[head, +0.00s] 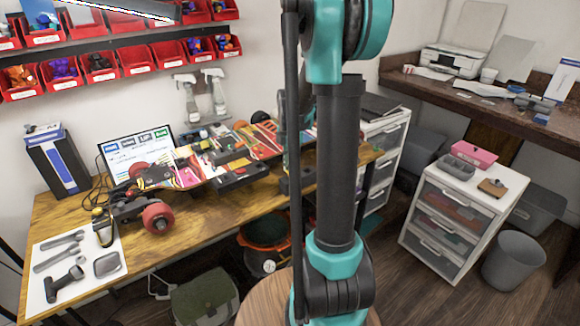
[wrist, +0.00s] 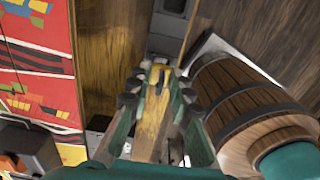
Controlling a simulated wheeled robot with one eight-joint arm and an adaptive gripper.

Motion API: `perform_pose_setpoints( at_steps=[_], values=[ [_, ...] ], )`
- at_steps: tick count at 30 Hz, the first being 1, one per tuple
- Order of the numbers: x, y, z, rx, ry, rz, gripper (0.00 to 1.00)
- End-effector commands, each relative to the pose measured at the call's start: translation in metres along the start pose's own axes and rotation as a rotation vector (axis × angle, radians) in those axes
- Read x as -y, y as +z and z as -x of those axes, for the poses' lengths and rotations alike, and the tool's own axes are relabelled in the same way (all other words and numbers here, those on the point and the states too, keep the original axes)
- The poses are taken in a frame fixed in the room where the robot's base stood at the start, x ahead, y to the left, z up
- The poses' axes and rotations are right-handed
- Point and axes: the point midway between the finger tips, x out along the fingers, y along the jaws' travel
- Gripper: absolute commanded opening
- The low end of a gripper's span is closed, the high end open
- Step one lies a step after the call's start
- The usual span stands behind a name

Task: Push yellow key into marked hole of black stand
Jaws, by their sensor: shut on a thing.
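My gripper (wrist: 158,92) points away from the wrist camera, its two fingers close together. Between the fingertips is a small yellow piece with a dark slot, which looks like the yellow key (wrist: 154,75); the jaws are shut on it. Below it in the wrist view are the wooden table edge and the floor. In the head view my arm hides most of the gripper, and I cannot make out the key there. A dark block (wrist: 32,148) shows at the lower left of the wrist view; I cannot tell whether it is the black stand. No marked hole can be made out.
A colourful board with red wheels (head: 157,216) lies across the wooden table (head: 205,228); its painted deck (wrist: 35,70) fills the left of the wrist view. Tools lie on a white sheet (head: 100,284). White drawer units (head: 462,212) stand to the right, with open floor before them.

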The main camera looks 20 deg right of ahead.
Motion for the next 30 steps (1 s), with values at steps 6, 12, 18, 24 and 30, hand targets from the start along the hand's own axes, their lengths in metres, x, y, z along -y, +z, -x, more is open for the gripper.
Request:
perform_pose_setpoints(
  at_steps=[6,12,18,24,30],
  values=[
    [0.0,0.0,0.0001,0.0,0.0,0.0,0.0],
    [0.0,0.0,0.0001,0.0,0.0,0.0,0.0],
    [-0.0001,0.0,0.0,0.0,0.0,0.0,0.0],
    [-0.0001,0.0,-0.0023,0.0,0.0,0.0,0.0],
    [-0.0001,0.0,-0.0059,0.0,0.0,0.0,0.0]
  ],
)
